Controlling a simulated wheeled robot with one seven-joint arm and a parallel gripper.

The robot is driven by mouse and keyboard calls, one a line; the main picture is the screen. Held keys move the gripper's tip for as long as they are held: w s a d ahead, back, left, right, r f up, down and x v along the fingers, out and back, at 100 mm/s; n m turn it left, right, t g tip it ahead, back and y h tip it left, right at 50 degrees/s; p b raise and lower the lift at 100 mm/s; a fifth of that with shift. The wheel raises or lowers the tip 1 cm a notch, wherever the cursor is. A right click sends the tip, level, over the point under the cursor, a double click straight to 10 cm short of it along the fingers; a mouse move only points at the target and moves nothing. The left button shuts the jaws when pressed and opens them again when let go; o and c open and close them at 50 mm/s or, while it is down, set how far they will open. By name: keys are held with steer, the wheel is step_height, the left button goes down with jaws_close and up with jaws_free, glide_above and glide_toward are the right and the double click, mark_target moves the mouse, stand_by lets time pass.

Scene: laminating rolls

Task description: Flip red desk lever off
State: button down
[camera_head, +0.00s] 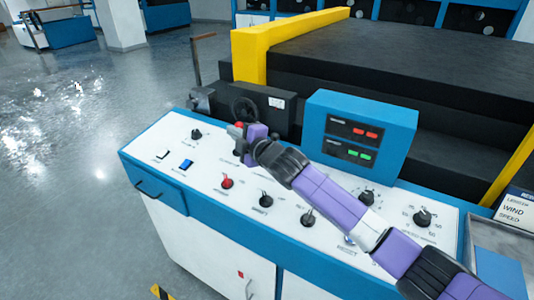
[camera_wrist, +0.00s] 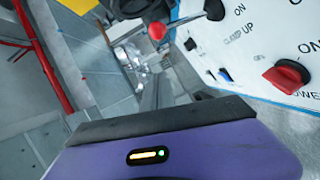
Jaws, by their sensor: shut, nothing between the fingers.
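A lever with a red ball tip (camera_head: 239,125) shows at the back edge of the white control desk (camera_head: 225,215) in the head view. The red ball also shows in the wrist view (camera_wrist: 157,30), at the top. My gripper (camera_head: 243,139) is shut and empty, right beside this red ball. I cannot tell whether they touch. The lever's base is hidden in the head view. A second red control, a rotary switch (camera_head: 227,183), sits nearer the front, and it shows at the right of the wrist view (camera_wrist: 286,76).
Black knobs (camera_head: 266,200) and a blue rocker (camera_head: 186,164) are on the panel. A blue display box (camera_head: 375,112) stands behind my arm. A dark handwheel (camera_head: 244,108) lies just behind the gripper.

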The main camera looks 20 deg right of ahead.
steer(key=b+v, duration=0.3)
steer(key=v, duration=1.3)
steer(key=shift+s+r, duration=0.15)
steer(key=shift+r, duration=0.05)
steer(key=shift+d, duration=0.1)
